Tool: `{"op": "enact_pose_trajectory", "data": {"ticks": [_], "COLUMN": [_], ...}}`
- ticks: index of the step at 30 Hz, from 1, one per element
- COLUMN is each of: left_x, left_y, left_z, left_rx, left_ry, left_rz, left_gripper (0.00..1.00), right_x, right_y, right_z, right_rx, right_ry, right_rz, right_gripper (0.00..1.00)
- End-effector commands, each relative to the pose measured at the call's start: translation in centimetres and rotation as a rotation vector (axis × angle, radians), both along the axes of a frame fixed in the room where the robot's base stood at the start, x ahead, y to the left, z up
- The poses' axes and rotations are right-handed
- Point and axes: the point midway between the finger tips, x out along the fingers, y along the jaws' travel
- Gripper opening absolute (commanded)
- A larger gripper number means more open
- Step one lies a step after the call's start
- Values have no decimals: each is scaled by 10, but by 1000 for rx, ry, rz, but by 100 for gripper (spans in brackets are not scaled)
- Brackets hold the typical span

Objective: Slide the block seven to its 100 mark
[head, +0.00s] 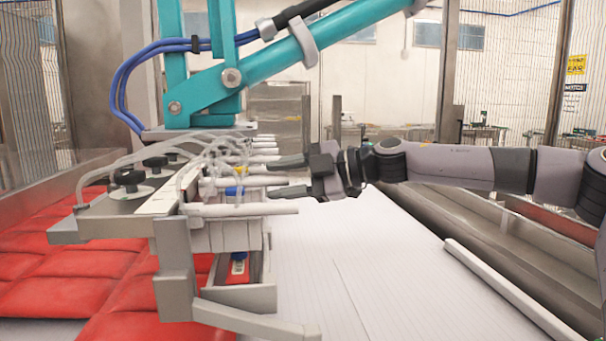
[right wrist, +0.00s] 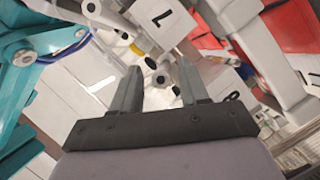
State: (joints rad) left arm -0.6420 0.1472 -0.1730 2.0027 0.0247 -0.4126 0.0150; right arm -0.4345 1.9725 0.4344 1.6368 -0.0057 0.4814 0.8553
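A white block with a black mark that reads as an upside-down 7 (right wrist: 160,18) is at the top of the right wrist view, just beyond my fingertips. My right gripper (head: 271,178) comes in from the right in the head view, level with the white pegs on the row of blocks. In the right wrist view the gripper (right wrist: 158,68) has its fingers apart, with a dark-ended peg (right wrist: 160,78) showing between them. I cannot tell whether either finger touches it. The 100 mark is not readable. My left gripper is out of view.
A teal arm (head: 270,60) with blue hoses stands over the metal picker frame (head: 120,218). Thin clear tubes run to the blocks. Red packs (head: 70,290) lie at left. White ribbed surface (head: 350,270) below my right gripper is clear. A pale rail (head: 510,290) borders it.

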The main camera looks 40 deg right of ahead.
Motion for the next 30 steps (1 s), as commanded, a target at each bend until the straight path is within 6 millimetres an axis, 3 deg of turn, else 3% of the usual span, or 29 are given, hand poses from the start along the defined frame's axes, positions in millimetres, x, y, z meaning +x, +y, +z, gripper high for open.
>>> {"op": "enact_pose_trajectory", "data": {"ticks": [15,30], "left_x": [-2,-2], "left_y": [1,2], "left_z": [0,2], "left_rx": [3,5], "left_ry": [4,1], "left_rz": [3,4], "left_gripper": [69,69], "right_x": [-32,-36], "right_y": [-25,-28], "right_z": [11,11], "right_rx": [0,0], "right_ry": [-3,-1], "right_rz": [1,2], "right_gripper": [44,44]}}
